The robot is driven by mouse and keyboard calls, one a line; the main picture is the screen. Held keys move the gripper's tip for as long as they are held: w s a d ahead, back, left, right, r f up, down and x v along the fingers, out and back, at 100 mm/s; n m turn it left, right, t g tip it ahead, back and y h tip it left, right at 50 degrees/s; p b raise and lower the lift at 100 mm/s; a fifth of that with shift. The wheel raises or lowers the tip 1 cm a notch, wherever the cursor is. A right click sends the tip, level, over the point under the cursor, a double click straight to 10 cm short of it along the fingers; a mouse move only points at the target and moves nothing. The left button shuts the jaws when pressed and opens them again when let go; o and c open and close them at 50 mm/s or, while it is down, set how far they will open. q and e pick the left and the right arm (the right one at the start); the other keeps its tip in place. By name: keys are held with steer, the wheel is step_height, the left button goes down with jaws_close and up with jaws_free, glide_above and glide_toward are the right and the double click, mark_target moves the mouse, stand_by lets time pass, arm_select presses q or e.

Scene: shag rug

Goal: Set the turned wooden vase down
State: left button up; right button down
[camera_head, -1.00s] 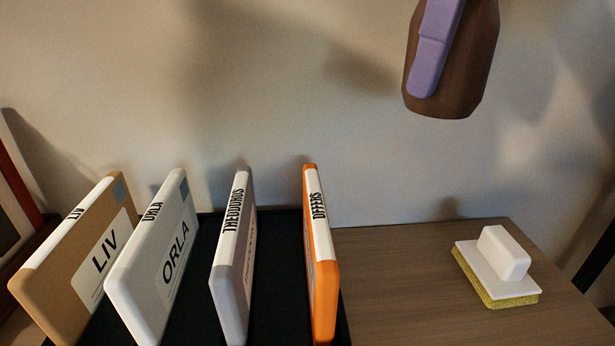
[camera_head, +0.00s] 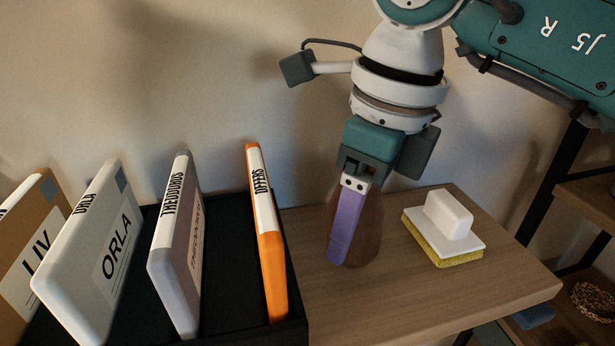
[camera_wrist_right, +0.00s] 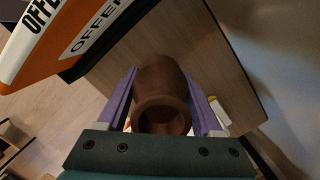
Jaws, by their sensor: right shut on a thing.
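The turned wooden vase (camera_head: 368,232) is dark brown and upright in the head view, at the wooden tabletop (camera_head: 420,295) between the black file box and the sponge eraser. My right gripper (camera_head: 343,240) comes down from above, with its purple fingers on the vase. In the right wrist view the vase (camera_wrist_right: 160,90) sits between both purple fingers (camera_wrist_right: 160,108), its round mouth facing the camera. The gripper is shut on it. Whether the vase's base touches the tabletop I cannot tell for sure. My left gripper is not in view.
An orange folder (camera_head: 268,240) stands in the black box (camera_head: 225,300) close left of the vase, beside several other labelled folders. A white-and-yellow sponge eraser (camera_head: 444,230) lies to the right. Bare tabletop lies in front of the vase. A wall stands behind.

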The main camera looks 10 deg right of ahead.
steer(key=shift+f, duration=0.4)
steer(key=shift+f, duration=0.1)
steer(key=shift+f, duration=0.15)
steer(key=shift+c, duration=0.2)
jaws_free()
